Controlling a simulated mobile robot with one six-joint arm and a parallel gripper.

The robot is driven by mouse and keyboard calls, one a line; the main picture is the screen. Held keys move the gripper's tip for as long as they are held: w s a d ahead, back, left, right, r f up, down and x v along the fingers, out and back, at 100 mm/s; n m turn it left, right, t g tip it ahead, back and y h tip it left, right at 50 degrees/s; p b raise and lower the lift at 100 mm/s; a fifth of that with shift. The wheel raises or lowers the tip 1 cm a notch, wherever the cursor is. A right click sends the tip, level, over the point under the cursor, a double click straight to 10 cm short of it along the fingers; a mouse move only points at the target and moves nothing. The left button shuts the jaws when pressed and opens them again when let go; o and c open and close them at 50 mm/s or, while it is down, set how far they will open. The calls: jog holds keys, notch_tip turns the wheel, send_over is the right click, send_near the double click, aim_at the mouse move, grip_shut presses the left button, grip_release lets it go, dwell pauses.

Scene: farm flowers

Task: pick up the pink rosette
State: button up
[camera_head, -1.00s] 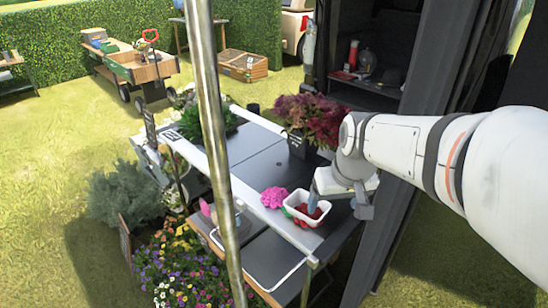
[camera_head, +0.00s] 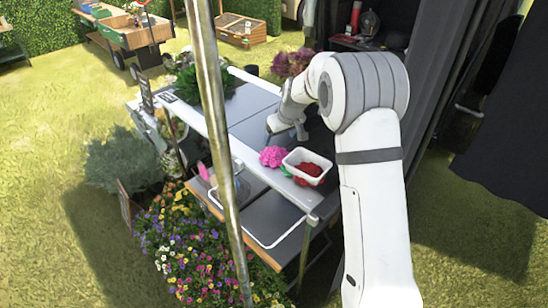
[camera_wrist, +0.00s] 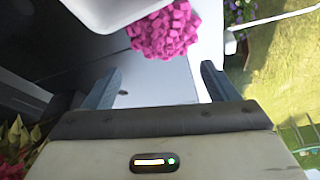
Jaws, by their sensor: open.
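The pink rosette (camera_head: 272,157) is a bright, bumpy cluster on the table's near side, just left of a white tub (camera_head: 307,167) with red contents. In the wrist view the pink rosette (camera_wrist: 165,31) shows at the top, between and ahead of the two fingers, beside the white tub's wall (camera_wrist: 105,10). My gripper (camera_wrist: 160,82) is open, with nothing between its fingers. In the head view my gripper (camera_head: 286,127) is over the table just behind the rosette, partly hidden by my arm.
The dark table (camera_head: 256,135) has white rails; a metal pole (camera_head: 217,140) crosses the head view in front of it. A green potted plant (camera_head: 203,85) stands at the back left. Reddish foliage (camera_head: 292,63) is behind my arm. Colourful flowers (camera_head: 190,250) grow at lower left.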

aim_at(275, 150)
jog(key=x, duration=0.2)
jog(key=p+x, duration=0.1)
jog(key=x, duration=0.2)
jog(key=s+x, duration=0.1)
jog(key=x, duration=0.2)
jog(key=shift+w+a+f, duration=0.1)
jog(key=shift+a+f, duration=0.05)
jog(key=shift+f, duration=0.1)
jog(key=c, duration=1.1)
